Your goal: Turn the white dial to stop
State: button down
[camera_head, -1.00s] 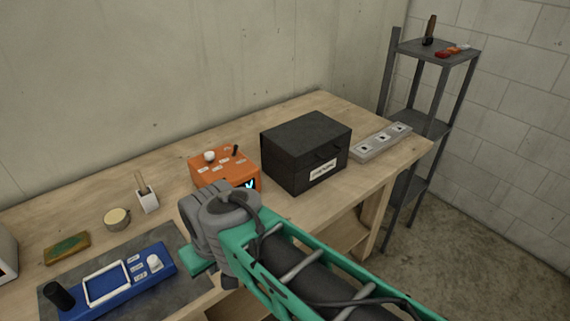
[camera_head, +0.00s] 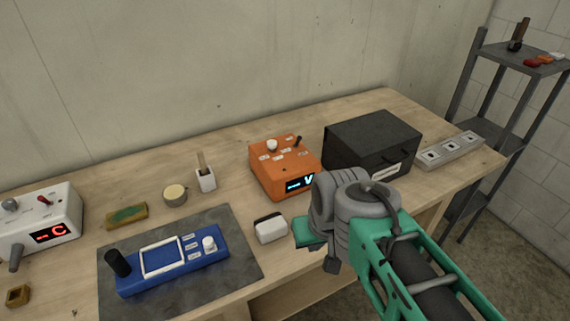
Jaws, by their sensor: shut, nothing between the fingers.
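Two white dials show. One white dial (camera_head: 209,244) stands on the right end of a blue device (camera_head: 172,262), beside small white labels. The other white dial (camera_head: 272,145) is on top of an orange box (camera_head: 282,166) with a lit display, also among small labels. Which position either points to is too small to read. My gripper (camera_head: 331,265) is shut and empty, its dark tip low at the table's front edge. It is right of the blue device and in front of the orange box, touching neither dial. Its fingers are mostly hidden behind my grey wrist.
The blue device lies on a grey mat (camera_head: 245,277). A small black-and-white block (camera_head: 270,229) sits between mat and gripper. A black box (camera_head: 371,143) and a socket strip (camera_head: 451,151) are at right. A white device (camera_head: 40,220) with a red display is at left.

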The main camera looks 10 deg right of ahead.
aim_at(272, 144)
jog(key=u, duration=4.05)
jog(key=k, duration=1)
jog(key=z, duration=1.4)
jog(key=i, duration=0.5)
